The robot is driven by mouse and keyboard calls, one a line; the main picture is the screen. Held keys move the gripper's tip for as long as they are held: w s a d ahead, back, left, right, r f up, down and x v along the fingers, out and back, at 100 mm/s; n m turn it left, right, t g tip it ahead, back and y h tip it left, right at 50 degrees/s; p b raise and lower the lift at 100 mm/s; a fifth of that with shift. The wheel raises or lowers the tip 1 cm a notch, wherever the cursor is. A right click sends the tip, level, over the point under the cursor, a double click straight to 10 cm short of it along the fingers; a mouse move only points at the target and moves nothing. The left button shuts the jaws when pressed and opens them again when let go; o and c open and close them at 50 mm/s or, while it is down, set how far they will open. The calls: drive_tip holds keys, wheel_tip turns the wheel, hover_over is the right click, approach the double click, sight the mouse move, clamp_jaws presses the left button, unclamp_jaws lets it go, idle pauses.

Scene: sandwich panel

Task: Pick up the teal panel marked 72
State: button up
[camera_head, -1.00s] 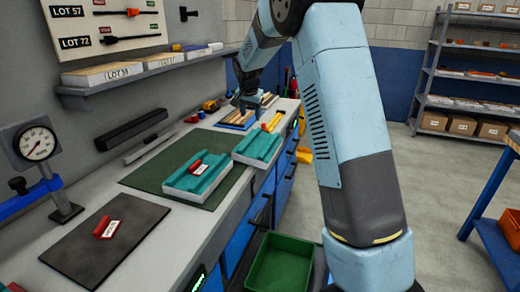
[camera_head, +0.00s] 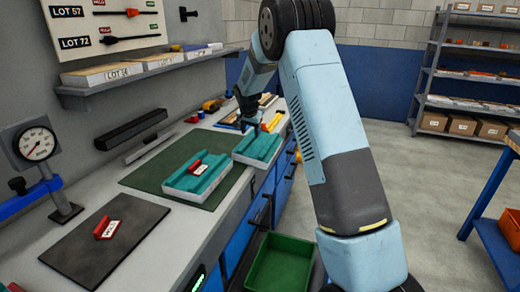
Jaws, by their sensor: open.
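Two teal panels with pale lower edges lie on the workbench. The nearer teal panel (camera_head: 212,181) lies on the green mat and has a red-and-white tag on it. The farther teal panel (camera_head: 259,147) lies at the bench's front edge, to the right of the mat. I cannot read a 72 on either panel. My gripper (camera_head: 247,126) is open and small in view, pointing down close to the far end of the farther panel. I cannot tell whether it touches it.
A dark mat (camera_head: 75,254) with a red-and-white tag (camera_head: 108,228) lies nearest. A gauge (camera_head: 37,145) stands at left. A shelf (camera_head: 90,88) with boxed lots and a LOT 57 / LOT 72 board (camera_head: 100,22) hang on the wall. A green bin (camera_head: 277,265) stands below the bench front.

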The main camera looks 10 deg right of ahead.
sight(250, 139)
drive_tip(key=x, duration=0.3)
drive_tip(key=shift+w+a+f, duration=0.1)
drive_tip(key=shift+f, duration=0.2)
drive_tip(key=shift+c, duration=0.2)
clamp_jaws()
